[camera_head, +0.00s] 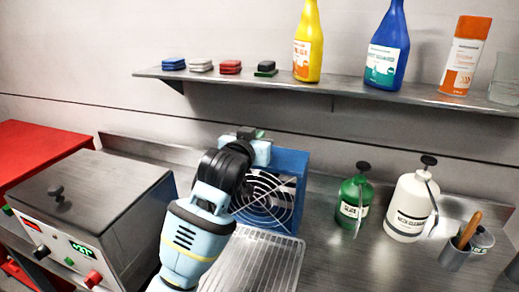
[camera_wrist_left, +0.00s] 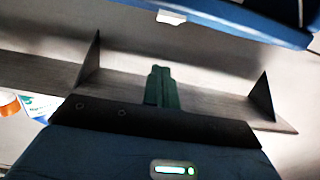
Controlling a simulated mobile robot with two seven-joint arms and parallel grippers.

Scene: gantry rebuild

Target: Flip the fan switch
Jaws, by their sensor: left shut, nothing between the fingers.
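The fan is a blue box (camera_head: 292,165) with a round wire guard (camera_head: 268,200) on its front, standing on the steel counter in the head view. My left gripper (camera_head: 260,134) is at the fan's top left, with my forearm covering part of the fan's left side. Its dark green fingers are shut together with nothing between them, as the left wrist view (camera_wrist_left: 162,88) also shows. I cannot make out the fan switch; the gripper and wrist hide part of the fan's top. Whether the fingers touch the fan is unclear. My right gripper is not in view.
A steel heater box (camera_head: 95,195) with knobs stands left, beside a red cabinet (camera_head: 35,150). A ribbed tray (camera_head: 262,262) lies before the fan. A green pump bottle (camera_head: 352,198) and white one (camera_head: 408,208) stand right. A wall shelf (camera_head: 340,92) runs above.

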